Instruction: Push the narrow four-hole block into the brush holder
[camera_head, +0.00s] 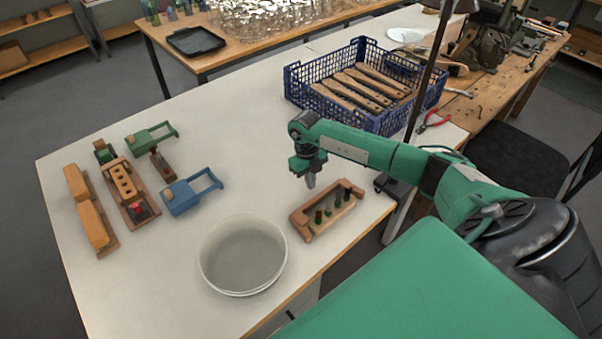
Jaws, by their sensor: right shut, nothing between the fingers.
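A light-wood block with a row of dark holes (124,183) sits in a long brown wooden holder (143,218) on the left part of the white table; a red piece (137,208) is at its near end. Another wooden holder (300,221) stands near the table's right edge, with several dark and green upright pieces in it. I cannot tell which holder is the brush holder. My right gripper (311,182) points down, shut and empty, in the air just behind and left of the right-hand holder. My left gripper is out of view.
A round white tub (243,285) stands at the table's front. Green (150,136) and blue (185,198) handled pieces and an orange-topped wooden piece (94,226) lie at left. A blue crate (305,97) of brushes stands behind my arm. The table's middle is clear.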

